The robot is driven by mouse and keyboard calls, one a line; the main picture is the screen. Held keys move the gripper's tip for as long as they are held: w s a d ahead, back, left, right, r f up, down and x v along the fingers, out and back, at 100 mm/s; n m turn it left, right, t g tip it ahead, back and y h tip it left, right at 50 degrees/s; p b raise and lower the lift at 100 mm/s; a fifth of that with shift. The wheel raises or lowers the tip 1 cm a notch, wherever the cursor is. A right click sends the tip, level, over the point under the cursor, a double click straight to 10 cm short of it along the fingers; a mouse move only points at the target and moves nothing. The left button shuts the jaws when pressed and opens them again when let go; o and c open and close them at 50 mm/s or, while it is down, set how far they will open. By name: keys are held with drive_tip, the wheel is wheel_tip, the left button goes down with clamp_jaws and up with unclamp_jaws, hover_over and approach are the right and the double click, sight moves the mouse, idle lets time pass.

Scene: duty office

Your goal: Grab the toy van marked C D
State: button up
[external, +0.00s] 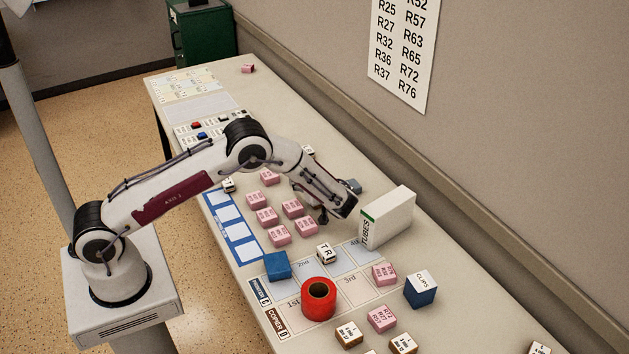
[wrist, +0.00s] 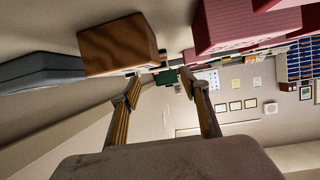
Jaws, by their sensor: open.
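I cannot read the marking C D on any toy van in either view. A small white block or van marked T R (external: 326,253) stands near the middle of the table, and similar white pieces, partly hidden, stand by my arm (external: 228,186) and behind it (external: 308,150). My gripper (external: 335,214) is over the table between the pink blocks (external: 293,208) and the white TUBES box (external: 388,218). In the wrist view my gripper (wrist: 160,88) has its fingers apart with nothing between them.
A red tape roll (external: 319,298), a blue block (external: 277,265) and a blue-and-white CLIPS box (external: 420,289) stand nearer the camera. Brown-and-white blocks (external: 348,334) stand at the front. A large pink block (wrist: 240,25) fills the wrist view's upper right. The wall borders the table's right.

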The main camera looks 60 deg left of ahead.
drive_tip(key=shift+x, duration=2.6)
drive_tip(key=shift+r, duration=0.1)
drive_tip(key=shift+c, duration=0.3)
drive_tip(key=c, duration=1.1)
